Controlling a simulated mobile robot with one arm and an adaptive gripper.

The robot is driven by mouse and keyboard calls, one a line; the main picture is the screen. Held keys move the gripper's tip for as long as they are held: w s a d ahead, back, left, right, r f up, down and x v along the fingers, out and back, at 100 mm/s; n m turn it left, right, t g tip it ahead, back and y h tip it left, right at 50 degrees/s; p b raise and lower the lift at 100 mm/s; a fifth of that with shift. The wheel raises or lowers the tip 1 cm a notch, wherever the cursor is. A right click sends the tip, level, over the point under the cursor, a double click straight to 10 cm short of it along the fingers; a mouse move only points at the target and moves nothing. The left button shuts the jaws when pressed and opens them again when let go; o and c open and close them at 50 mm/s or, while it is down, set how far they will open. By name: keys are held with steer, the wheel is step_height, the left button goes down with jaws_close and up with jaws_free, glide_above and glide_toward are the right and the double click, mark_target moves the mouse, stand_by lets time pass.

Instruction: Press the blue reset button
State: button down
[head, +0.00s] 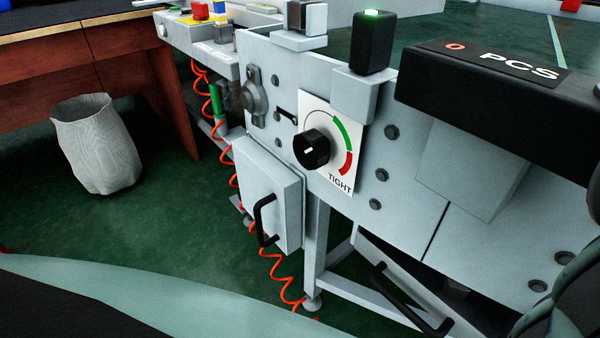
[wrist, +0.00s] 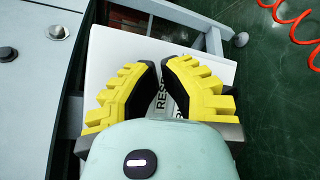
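Behind the fingers is a white surface (wrist: 112,55) with black lettering, partly hidden, starting "RES". No blue button shows in the wrist view.
The conveyor side carries a black dial (head: 311,149) marked TIGHT, a green-lit black box (head: 372,42) and a black PCS unit (head: 500,100) overhanging at right. A handled white box (head: 285,200) and an orange coiled cable (head: 285,272) hang below. A bin (head: 95,145) stands left on open floor.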

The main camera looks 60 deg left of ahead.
steer(key=shift+w+a+f, duration=0.1)
steer(key=shift+w+a, duration=0.05)
steer(key=shift+w, duration=0.35)
stand_by(0.6)
steer(key=shift+s, duration=0.95)
steer(key=s, duration=0.1)
steer(key=s+b, duration=0.1)
steer(key=s, duration=0.3)
steer(key=shift+d, duration=0.3)
steer(key=shift+w, duration=0.1)
stand_by(0.6)
